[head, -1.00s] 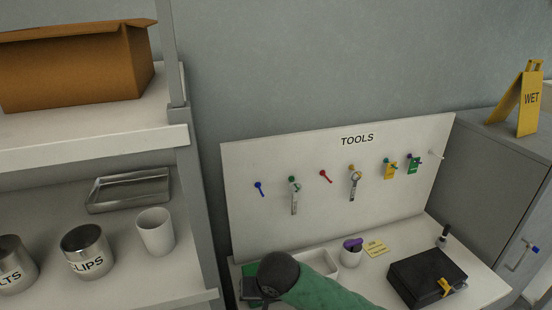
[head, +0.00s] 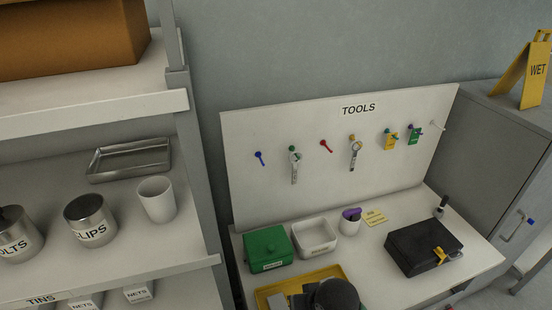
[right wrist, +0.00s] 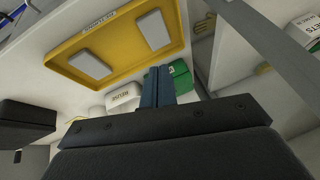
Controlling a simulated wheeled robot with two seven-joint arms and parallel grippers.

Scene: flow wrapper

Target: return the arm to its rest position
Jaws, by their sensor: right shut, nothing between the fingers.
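My right gripper (right wrist: 158,72) shows in the right wrist view. Its two dark blue fingers are together with nothing between them. In that view the fingers overlap the green box and the edge of the yellow tray behind them; I cannot tell how far apart they are. In the head view a dark rounded part of my arm (head: 336,295) shows at the bottom edge, in front of the yellow tray. The right gripper itself does not show in the head view. My left gripper is in neither view.
The yellow tray (head: 268,294) holds grey blocks. The tool board (head: 240,190) rises behind. A shelf (head: 110,245) with tins stands left.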

